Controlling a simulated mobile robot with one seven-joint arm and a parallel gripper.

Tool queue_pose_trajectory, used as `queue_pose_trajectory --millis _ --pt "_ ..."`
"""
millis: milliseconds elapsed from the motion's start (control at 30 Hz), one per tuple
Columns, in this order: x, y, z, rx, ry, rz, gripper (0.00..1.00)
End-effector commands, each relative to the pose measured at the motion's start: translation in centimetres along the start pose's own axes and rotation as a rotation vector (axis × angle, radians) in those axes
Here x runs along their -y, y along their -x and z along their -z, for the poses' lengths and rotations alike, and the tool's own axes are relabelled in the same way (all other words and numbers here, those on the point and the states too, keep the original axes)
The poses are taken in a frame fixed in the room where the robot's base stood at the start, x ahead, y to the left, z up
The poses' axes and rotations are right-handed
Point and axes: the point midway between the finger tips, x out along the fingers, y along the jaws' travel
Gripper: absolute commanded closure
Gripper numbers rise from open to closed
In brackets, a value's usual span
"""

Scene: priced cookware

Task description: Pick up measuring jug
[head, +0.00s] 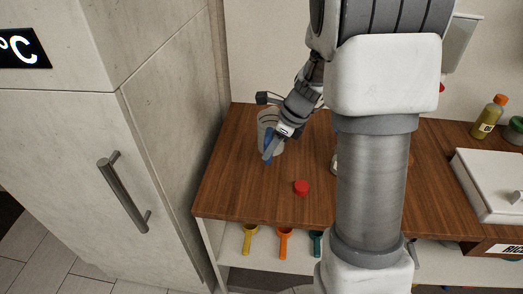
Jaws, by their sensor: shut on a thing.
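The measuring jug (270,121) is a clear, greyish vessel with dark marks on its side. It stands near the left part of the brown wooden counter, in the head view. My gripper (268,153) reaches down to it from the upper right. Its blue-tipped fingers are at the jug's near side, shut on the jug. The fingers and wrist hide part of the jug. I cannot tell whether its base touches the counter.
A red lid-like object (302,187) lies on the wooden counter (235,195). A tall pale cabinet (170,130) borders the left. A white box (490,180) and an oil bottle (489,117) stand right.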

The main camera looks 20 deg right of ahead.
Motion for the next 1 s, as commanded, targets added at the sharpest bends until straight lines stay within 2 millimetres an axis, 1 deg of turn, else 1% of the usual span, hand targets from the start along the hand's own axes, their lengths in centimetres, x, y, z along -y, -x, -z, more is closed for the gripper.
queue_pose_trajectory --millis 33,100,500,700,1000 --pt "0.1 0.8 0.3 0.002 -0.001 0.003 1.00" --pt "0.3 1.6 0.9 0.002 -0.002 0.004 1.00" --pt "0.7 5.5 3.9 0.002 -0.002 0.003 1.00" --pt "0.8 6.8 4.9 0.001 0.001 0.003 1.00" --pt "0.9 8.0 5.8 0.001 0.000 0.002 1.00"
